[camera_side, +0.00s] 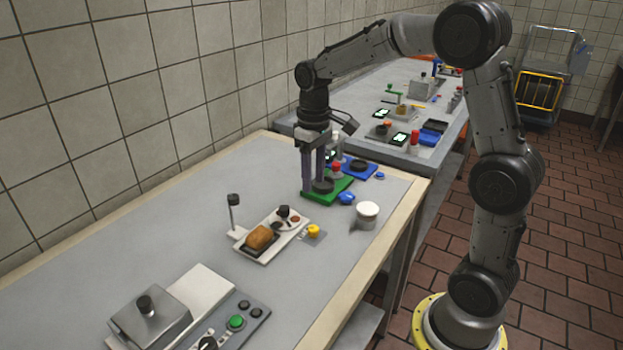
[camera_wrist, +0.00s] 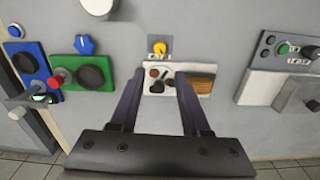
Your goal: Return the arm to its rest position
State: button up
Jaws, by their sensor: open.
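My gripper (camera_side: 318,178) points down over the far part of the table, in front of or above the green board (camera_side: 340,188). In the wrist view my gripper (camera_wrist: 155,82) shows two spread fingers with nothing between them that it holds. A white tray (camera_side: 250,248) stands nearer on the table with a brown bread-like piece (camera_side: 262,237) on it. The tray also shows in the wrist view (camera_wrist: 172,68), beyond the fingertips, with the brown piece (camera_wrist: 202,84) at its right. Whether the fingers touch the green board cannot be told.
A blue board (camera_side: 360,168) lies beyond the green one. A white cup (camera_side: 367,215), blue knob (camera_side: 347,198) and yellow knob (camera_side: 313,231) are near the table's right edge. A metal press (camera_side: 150,318) and button panel (camera_side: 236,322) stand at the front. The table's left side is clear.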

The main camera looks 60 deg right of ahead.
jog(key=s+a+r+n+t, duration=0.1)
jog(key=s+a+r+t, duration=0.4)
jog(key=s+r, duration=0.5)
jog(key=s+a+f, duration=0.1)
jog(key=s+f, duration=0.1)
jog(key=s, duration=0.3)
jog(key=s+a+f, duration=0.2)
jog(key=s+f, duration=0.1)
jog(key=s, duration=0.3)
jog(key=shift+a+t, duration=0.25)
jog(key=shift+t, duration=0.05)
